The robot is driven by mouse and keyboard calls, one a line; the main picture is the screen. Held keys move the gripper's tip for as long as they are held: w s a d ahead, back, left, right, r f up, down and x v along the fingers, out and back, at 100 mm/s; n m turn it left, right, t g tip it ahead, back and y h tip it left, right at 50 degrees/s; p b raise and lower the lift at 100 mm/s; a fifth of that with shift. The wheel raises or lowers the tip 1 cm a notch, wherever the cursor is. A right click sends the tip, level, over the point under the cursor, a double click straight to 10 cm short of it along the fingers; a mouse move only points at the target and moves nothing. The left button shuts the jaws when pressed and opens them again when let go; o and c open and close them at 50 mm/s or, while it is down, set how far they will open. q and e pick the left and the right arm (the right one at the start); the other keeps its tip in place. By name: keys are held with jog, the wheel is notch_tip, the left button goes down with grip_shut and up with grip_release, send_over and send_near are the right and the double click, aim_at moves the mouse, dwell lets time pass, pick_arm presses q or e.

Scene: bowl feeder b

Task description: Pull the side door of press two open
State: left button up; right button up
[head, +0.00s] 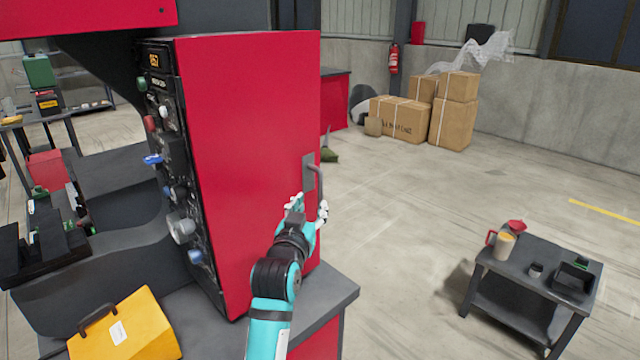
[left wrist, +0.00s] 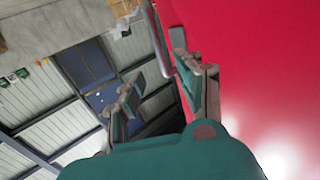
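The side door of press two (head: 245,150) is a tall red panel that looks shut. Its grey handle (head: 319,180) stands on a plate near the right edge. My left gripper (head: 311,203) is just below the handle in the head view, its fingers pointing up toward it. In the left wrist view, the two fingers (left wrist: 158,72) are apart with nothing between the pads. The handle (left wrist: 158,42) shows there as a grey bar just beyond the fingertips, beside the red door (left wrist: 250,70). I cannot tell whether a finger touches it. My right gripper is not in view.
A control panel (head: 165,130) with knobs covers the press's left face. A yellow case (head: 130,330) lies at bottom left. A small dark table (head: 525,270) with a mug stands at right. Cardboard boxes (head: 400,120) stand by the back wall.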

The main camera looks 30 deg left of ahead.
aim_at(320, 189)
pick_arm(q)
jog(key=p+x, duration=0.1)
jog(key=x, duration=0.8)
jog(key=shift+w+p, duration=0.35)
jog(key=c, duration=0.7)
grip_shut()
